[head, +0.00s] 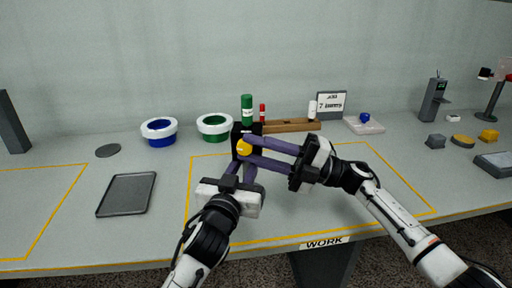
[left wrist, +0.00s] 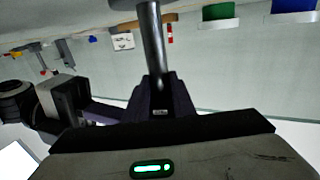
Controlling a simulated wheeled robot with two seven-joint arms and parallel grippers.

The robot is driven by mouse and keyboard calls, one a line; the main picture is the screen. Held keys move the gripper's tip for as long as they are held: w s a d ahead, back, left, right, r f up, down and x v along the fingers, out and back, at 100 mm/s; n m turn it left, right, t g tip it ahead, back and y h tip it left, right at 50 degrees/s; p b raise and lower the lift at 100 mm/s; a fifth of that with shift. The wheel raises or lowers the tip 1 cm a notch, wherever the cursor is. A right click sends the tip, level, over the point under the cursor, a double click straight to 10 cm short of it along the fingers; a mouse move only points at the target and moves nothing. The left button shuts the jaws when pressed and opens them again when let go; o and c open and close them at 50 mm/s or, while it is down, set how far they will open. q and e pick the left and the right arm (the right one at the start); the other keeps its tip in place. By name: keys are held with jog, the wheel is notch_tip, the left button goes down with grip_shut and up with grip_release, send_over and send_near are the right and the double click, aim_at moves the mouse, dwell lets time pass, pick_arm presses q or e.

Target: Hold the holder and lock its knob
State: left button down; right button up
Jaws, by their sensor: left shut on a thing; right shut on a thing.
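The black holder (head: 236,131) stands upright on the table inside the yellow-lined work area, with a green spool (head: 247,108) just above or behind it. The contact points are small and partly covered.
A blue bowl (head: 158,131) and a green bowl (head: 214,126), both white-rimmed, stand left of the holder. A dark tray (head: 127,195) lies at left. The table's front right is clear.

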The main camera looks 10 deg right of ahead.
jog(key=shift+s+a+y, duration=0.1)
jog(key=shift+a+y, duration=0.1)
jog(key=shift+y, duration=0.4)
jog(key=shift+r, duration=0.1)
jog(key=o, duration=1)
jog(key=shift+o, duration=0.3)
jog(key=shift+d+f, duration=0.1)
jog(key=shift+f, duration=0.15)
